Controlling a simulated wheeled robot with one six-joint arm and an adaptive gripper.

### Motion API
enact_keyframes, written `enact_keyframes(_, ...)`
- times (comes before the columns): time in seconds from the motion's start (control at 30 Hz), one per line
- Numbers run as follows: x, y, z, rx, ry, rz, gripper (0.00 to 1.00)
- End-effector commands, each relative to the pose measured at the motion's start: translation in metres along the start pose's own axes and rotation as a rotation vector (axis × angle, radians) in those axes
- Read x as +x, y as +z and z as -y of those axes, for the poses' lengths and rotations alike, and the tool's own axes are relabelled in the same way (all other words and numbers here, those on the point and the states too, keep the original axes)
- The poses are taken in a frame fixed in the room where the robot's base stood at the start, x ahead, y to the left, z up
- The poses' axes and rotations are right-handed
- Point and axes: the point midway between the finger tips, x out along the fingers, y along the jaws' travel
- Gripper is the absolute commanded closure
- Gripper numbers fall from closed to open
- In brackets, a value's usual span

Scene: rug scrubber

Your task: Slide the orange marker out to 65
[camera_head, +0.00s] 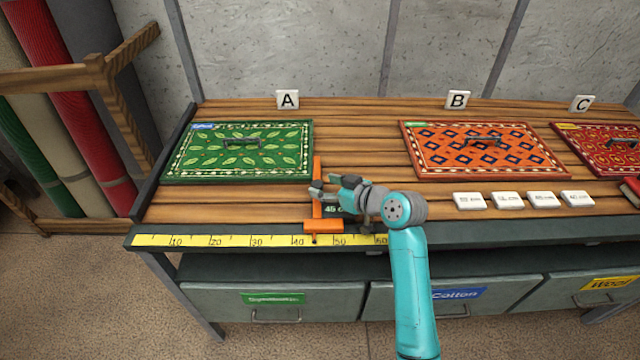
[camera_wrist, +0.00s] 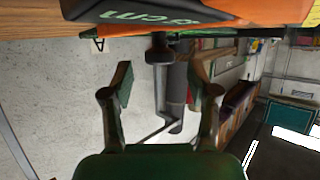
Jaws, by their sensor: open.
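The orange marker (camera_head: 325,227) sits on the yellow measuring tape (camera_head: 205,240) at the bench's front edge, between the 40 and 50 marks. Its upright orange bar (camera_head: 317,168) runs back beside the green rug, and a dark label reading 45 cm (camera_head: 334,210) is on it. My gripper (camera_head: 325,184) is at the bar, partly covering it. In the wrist view my gripper (camera_wrist: 160,80) is open, with a dark post (camera_wrist: 160,48) showing between the fingers; I cannot tell if they touch it. The marker's orange face (camera_wrist: 265,10) and label (camera_wrist: 150,14) are at the top there.
A green rug sample A (camera_head: 240,170) lies left of the marker. An orange sample B (camera_head: 440,160) and a red sample C (camera_head: 590,150) lie to the right. Several white tags (camera_head: 508,200) lie below B. My arm covers the tape beyond about 60.

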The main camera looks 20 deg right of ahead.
Motion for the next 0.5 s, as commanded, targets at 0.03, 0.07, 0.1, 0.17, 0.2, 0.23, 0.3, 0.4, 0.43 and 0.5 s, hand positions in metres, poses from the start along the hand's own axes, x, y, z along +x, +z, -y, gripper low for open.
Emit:
enact_keyframes(0.03,0.007,0.000,0.001,0.000,-0.002,0.001,0.40)
enact_keyframes(0.07,0.011,0.000,0.000,0.000,-0.001,0.000,0.40)
enact_keyframes(0.1,0.014,-0.001,0.000,-0.001,0.000,0.000,0.40)
enact_keyframes(0.17,0.019,0.000,0.000,0.000,0.000,0.001,0.40)
enact_keyframes(0.2,0.021,0.000,0.000,0.000,0.000,0.001,0.40)
enact_keyframes(0.23,0.022,0.000,0.000,0.000,0.000,0.001,0.40)
enact_keyframes(0.3,0.024,0.000,0.000,-0.001,0.000,0.000,0.40)
enact_keyframes(0.4,0.025,0.000,0.000,-0.001,0.001,0.000,0.40)
enact_keyframes(0.43,0.025,0.000,0.000,-0.001,0.001,0.000,0.40)
enact_keyframes(0.5,0.025,0.000,0.000,0.000,0.001,0.000,0.40)
